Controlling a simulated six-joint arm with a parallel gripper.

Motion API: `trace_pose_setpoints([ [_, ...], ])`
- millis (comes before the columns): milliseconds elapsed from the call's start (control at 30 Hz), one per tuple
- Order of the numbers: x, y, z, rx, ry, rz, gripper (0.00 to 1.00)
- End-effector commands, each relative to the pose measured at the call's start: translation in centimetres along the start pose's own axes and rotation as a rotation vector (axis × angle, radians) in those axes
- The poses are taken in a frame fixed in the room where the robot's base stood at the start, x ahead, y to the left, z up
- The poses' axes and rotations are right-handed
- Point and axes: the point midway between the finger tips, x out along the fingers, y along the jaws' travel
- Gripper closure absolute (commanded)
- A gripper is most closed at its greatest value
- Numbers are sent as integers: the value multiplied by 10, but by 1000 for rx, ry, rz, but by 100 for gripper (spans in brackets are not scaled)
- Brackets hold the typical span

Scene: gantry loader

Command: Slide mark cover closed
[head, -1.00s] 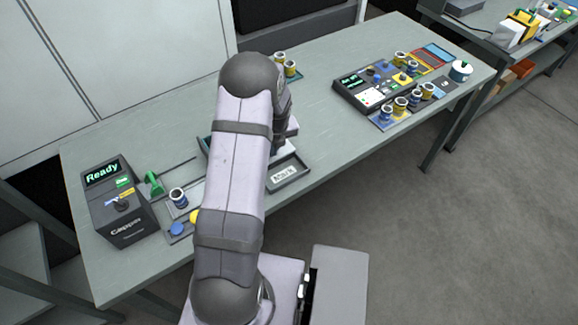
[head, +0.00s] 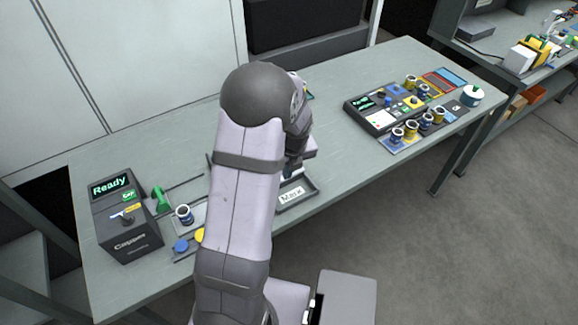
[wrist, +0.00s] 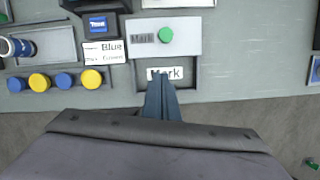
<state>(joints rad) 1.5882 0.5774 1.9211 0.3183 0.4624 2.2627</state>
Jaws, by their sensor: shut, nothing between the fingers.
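The mark cover (wrist: 189,48) is a light grey plate with a green knob and "Mark" lettering, in the upper middle of the wrist view. It lies over the back of a dark-rimmed tray (wrist: 194,80). The front strip of that tray is uncovered and shows a white "Mark" label (wrist: 178,73). My gripper (wrist: 157,80) is shut and empty, its fingertips over the tray's front strip, in front of the knob; whether they touch the tray I cannot tell. In the head view the tray (head: 312,184) shows right of my arm, which hides the gripper.
A "Ready" box (head: 128,225) stands at the table's left, beside a green lever (head: 159,199). Blue and yellow discs (wrist: 39,82) lie left of the tray, with a cup (wrist: 18,47) behind. Another panel (head: 375,112) with cups is farther right. Bare tabletop (wrist: 250,50) lies right of the cover.

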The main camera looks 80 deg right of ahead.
Motion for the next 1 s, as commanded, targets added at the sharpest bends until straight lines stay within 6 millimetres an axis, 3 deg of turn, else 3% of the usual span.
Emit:
trace_pose_setpoints([
  [200, -29, -1, 0, 1, -2, -2, 100],
  [400, -43, 0, -1, 1, 1, 0, 100],
  [767, -48, 0, -1, 1, 2, 1, 100],
  [1000, -47, 0, -1, -176, 3, 2, 100],
])
